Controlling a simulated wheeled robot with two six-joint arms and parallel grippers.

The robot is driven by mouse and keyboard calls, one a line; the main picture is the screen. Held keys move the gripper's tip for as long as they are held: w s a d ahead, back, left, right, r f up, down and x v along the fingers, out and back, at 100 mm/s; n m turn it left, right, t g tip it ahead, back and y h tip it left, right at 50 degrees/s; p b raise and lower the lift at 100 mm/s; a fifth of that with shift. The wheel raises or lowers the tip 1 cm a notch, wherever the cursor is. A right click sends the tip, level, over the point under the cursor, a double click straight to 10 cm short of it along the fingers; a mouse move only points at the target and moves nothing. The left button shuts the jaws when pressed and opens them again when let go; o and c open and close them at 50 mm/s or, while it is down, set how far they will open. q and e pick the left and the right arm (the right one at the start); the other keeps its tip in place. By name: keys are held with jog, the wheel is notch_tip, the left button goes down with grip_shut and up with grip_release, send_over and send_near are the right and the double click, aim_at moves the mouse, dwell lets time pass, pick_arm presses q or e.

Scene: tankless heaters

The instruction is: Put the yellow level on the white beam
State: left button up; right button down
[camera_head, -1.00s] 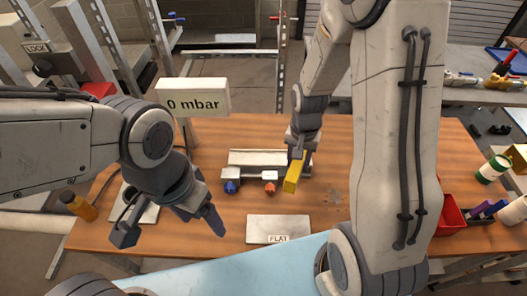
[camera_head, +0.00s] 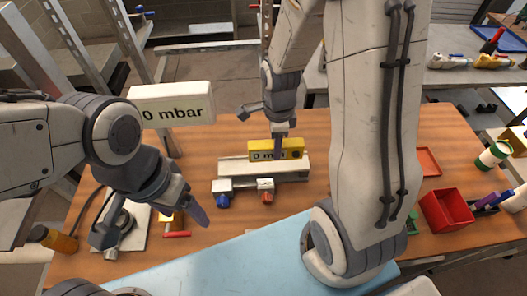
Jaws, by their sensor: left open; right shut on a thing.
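The yellow level (camera_head: 259,146) lies lengthwise along the back of the white beam (camera_head: 297,163). Its front bears a light label with dark text, partly hidden by a gripper finger. I cannot tell whether the level touches the beam or hovers just above it. My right gripper (camera_head: 279,142) is shut on the level from above, near its middle. My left gripper (camera_head: 152,226) is open and empty, above the left front of the table, well apart from the level and beam.
Blue-handled (camera_head: 222,201) and red-handled (camera_head: 267,197) valves sit in front of the beam on the wooden table (camera_head: 330,135). A "0 mbar" sign (camera_head: 172,107) stands at the back left. A red bin (camera_head: 446,210) is at the right. An orange bottle (camera_head: 52,238) lies at the left.

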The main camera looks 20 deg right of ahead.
aim_at(264, 155)
jog(key=shift+w+a+f, duration=0.95)
jog(key=shift+w+a, duration=0.2)
jog(key=shift+a, duration=0.05)
notch_tip(264, 155, down, 4)
jog(key=shift+r+p, duration=0.15)
jog(key=shift+p, duration=0.55)
jog(key=shift+f, duration=0.2)
jog(key=shift+f, duration=0.2)
jog(key=shift+c, duration=2.2)
grip_release()
